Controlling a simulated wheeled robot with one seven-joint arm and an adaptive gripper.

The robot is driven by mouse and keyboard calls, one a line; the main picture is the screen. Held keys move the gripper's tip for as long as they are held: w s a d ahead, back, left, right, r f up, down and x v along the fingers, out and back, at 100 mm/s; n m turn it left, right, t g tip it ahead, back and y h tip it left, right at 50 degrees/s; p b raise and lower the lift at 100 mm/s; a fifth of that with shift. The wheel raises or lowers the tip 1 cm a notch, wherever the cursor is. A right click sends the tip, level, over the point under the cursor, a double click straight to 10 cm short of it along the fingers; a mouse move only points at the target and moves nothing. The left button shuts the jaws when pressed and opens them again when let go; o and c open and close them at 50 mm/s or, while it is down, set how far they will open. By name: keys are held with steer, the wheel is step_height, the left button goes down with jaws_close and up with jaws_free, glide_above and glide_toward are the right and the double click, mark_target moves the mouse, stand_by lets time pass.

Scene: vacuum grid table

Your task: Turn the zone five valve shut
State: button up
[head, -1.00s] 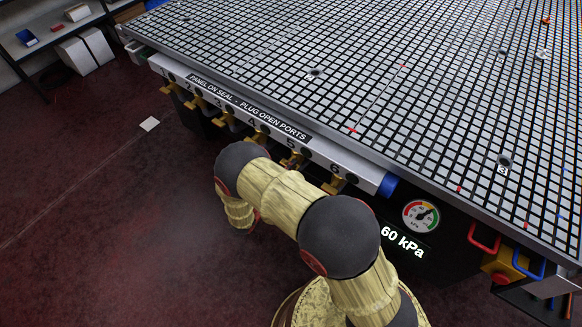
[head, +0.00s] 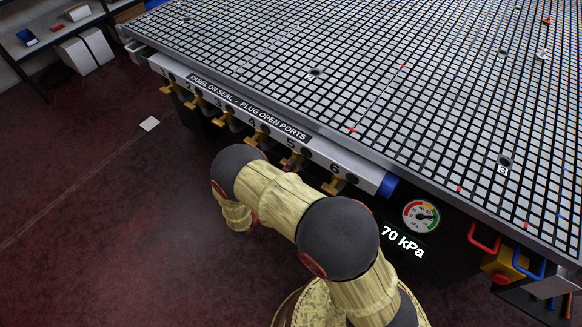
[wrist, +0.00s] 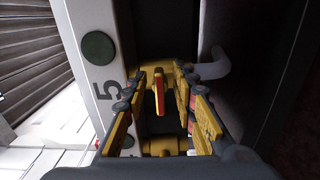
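The zone five valve (head: 292,160) is a brass-yellow fitting under the manifold rail, below the number 5, in the head view. In the wrist view its narrow orange-red handle (wrist: 159,91) shows end-on beside the printed 5. My gripper (wrist: 161,97) has yellow finger pads, spread apart on either side of the handle. Gaps show between the handle and both fingers, so it is open and not gripping.
The manifold rail (head: 352,171) runs along the table edge with several other brass valves. A gauge (head: 421,215) and a display (head: 403,242) reading 70 kPa sit to the right. The grid table (head: 400,110) lies above.

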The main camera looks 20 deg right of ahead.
steer(key=v, duration=1.1)
